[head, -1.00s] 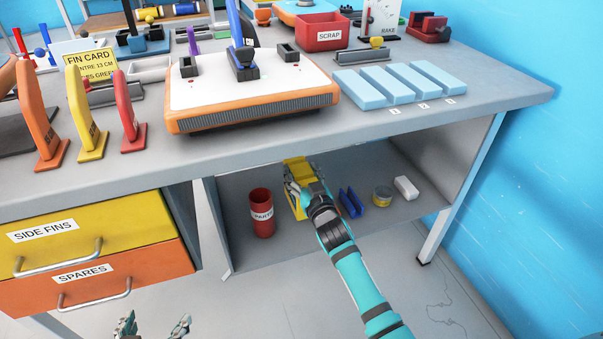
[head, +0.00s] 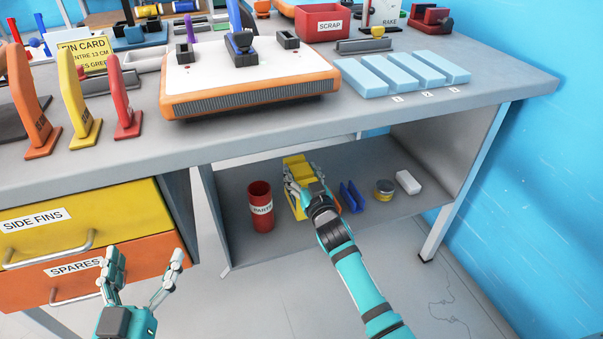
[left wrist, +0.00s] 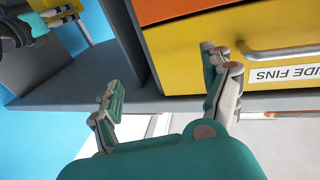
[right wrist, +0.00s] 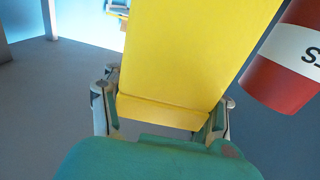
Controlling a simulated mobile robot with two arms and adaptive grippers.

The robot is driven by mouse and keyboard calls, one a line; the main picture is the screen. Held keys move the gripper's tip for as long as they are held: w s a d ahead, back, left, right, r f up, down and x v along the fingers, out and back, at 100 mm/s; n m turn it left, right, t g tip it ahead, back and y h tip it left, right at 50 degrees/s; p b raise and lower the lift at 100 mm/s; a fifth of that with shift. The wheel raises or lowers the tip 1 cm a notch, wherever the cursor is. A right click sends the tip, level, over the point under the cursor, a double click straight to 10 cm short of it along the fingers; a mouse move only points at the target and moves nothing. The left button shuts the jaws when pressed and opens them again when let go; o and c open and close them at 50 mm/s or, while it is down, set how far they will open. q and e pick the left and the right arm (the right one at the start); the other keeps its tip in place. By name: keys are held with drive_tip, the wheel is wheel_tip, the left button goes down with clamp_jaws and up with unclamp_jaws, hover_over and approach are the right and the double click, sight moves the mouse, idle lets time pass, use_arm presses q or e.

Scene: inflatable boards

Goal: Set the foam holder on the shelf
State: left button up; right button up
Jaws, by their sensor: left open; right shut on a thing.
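The yellow foam holder (head: 297,160) is inside the open bay under the bench, at the shelf (head: 398,208). My right gripper (head: 305,182) is shut on it from the front and hides part of it. In the right wrist view the foam holder (right wrist: 185,60) is a tall yellow block between the two fingers. I cannot tell whether its base touches the shelf. My left gripper (head: 143,266) is open and empty in front of the drawers. It also shows open in the left wrist view (left wrist: 165,75).
A red PARTS cup (head: 261,220) stands left of the foam holder. A blue rack (head: 351,197), a round tin (head: 384,190) and a white block (head: 408,182) stand to its right. The bench top (head: 400,112) overhangs the shelf. Yellow and orange drawers (head: 120,215) are at the left.

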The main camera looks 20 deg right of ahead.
wheel_tip(320, 180, down, 2)
drive_tip(key=shift+f+b, duration=0.15)
drive_tip(key=shift+b, duration=0.95)
use_arm(q)
drive_tip(key=s+r+t+h, duration=0.2)
drive_tip(key=s+r+t, duration=0.2)
drive_tip(key=r+t, duration=0.3)
drive_tip(key=shift+s+d+r, duration=0.15)
drive_tip(key=shift+r, duration=1.5)
use_arm(e)
drive_tip(key=shift+f, duration=0.15)
use_arm(q)
drive_tip(key=shift+h, duration=0.4)
use_arm(e)
drive_tip(key=shift+f, duration=0.1)
use_arm(q)
drive_tip(key=shift+s+r+t+b, duration=0.4)
drive_tip(key=shift+s+t, duration=0.1)
drive_tip(key=shift+t, duration=0.1)
use_arm(e)
drive_tip(key=shift+f, duration=0.2)
